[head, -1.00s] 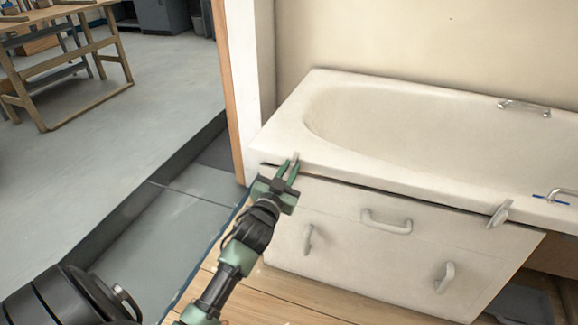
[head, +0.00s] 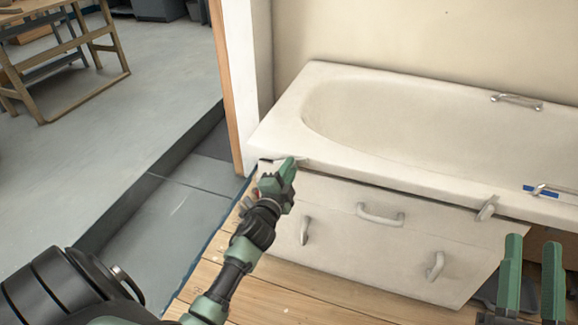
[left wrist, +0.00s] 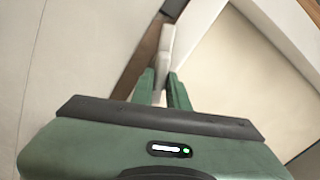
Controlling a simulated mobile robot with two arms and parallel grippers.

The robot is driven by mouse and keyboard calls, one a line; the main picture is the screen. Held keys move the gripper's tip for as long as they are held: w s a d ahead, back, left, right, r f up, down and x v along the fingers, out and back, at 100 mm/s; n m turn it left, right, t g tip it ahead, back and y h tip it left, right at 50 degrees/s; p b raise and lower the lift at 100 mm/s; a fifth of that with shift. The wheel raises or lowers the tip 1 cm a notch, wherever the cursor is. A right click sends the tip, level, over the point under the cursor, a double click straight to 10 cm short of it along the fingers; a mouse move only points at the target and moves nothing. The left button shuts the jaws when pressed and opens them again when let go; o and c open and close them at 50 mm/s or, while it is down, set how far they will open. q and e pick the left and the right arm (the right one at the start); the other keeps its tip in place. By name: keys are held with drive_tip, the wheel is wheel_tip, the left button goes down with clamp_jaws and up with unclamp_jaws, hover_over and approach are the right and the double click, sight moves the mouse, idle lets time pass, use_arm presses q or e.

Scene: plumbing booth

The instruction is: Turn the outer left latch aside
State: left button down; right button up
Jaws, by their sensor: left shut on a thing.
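The outer left latch (left wrist: 167,45), a small pale tab, shows in the left wrist view between the green fingers of my left gripper (left wrist: 163,78). In the head view my left gripper (head: 290,162) is at the left end of the bath's front rim, shut on this latch. The gripper hides most of the latch there; a pale sliver shows just right of the fingertips. My right gripper (head: 533,240) is at the lower right of the head view, its two fingers apart and nothing seen between them.
The white bath (head: 285,135) has a front panel (head: 340,240) with three handles below its rim. Another latch (head: 487,208) sits at the rim further right. A blue-marked item (head: 541,190) lies on the rim. A wooden post (head: 229,90) stands left.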

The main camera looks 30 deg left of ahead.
use_arm(q)
drive_tip(key=shift+f+m, duration=0.2)
drive_tip(key=shift+m, duration=1.9)
use_arm(e)
drive_tip(key=shift+f, duration=0.1)
use_arm(q)
drive_tip(key=c, duration=1.4)
unclamp_jaws()
